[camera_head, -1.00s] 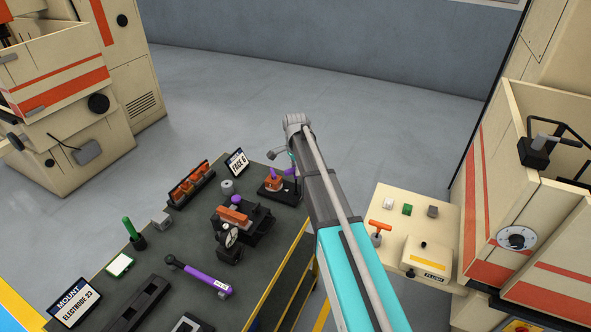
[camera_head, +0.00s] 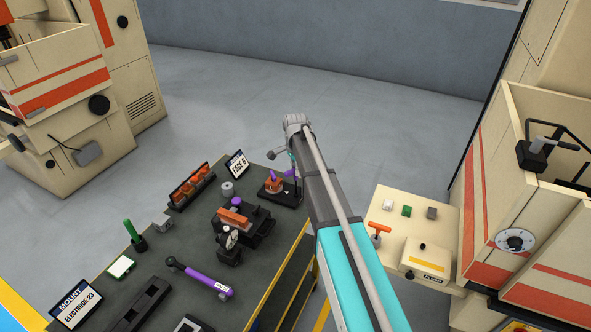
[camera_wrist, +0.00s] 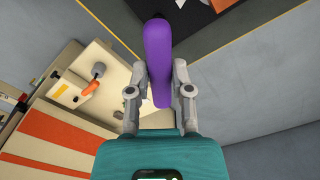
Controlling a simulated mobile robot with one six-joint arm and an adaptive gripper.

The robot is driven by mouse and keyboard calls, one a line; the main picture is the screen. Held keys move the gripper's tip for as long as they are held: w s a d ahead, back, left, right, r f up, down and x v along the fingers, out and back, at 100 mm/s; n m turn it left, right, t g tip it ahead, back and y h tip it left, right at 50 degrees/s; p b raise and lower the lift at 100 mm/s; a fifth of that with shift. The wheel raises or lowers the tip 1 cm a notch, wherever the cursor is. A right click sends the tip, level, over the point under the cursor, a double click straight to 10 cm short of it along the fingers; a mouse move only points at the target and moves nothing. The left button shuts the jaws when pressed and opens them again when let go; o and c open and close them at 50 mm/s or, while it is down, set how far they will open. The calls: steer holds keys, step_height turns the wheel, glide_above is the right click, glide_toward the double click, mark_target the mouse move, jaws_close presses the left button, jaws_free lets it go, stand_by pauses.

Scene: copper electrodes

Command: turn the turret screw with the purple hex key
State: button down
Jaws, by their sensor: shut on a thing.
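In the wrist view, my gripper (camera_wrist: 159,75) is shut on the purple hex key (camera_wrist: 158,55), its thick purple handle between both fingers. The key's far end runs toward the dark bench and its tip cannot be made out. In the head view, my arm hides most of my gripper. A bit of purple (camera_head: 290,172) shows beside the arm, at the small black fixture (camera_head: 290,199) with a copper-coloured piece (camera_head: 273,185) on the bench's far right corner. I cannot tell the turret screw apart or whether the key touches it.
The dark bench (camera_head: 190,245) holds a black vise-like holder (camera_head: 258,229), a rack of copper electrodes (camera_head: 190,186), a purple-handled tool (camera_head: 200,278) and a green-handled tool (camera_head: 130,229). A FACE sign (camera_head: 237,163) stands behind. A cream machine (camera_head: 480,180) is at right.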

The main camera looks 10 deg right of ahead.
steer(key=shift+s+r, duration=0.15)
steer(key=shift+r, duration=0.25)
steer(key=shift+r+p, duration=0.45)
steer(key=shift+p, duration=0.2)
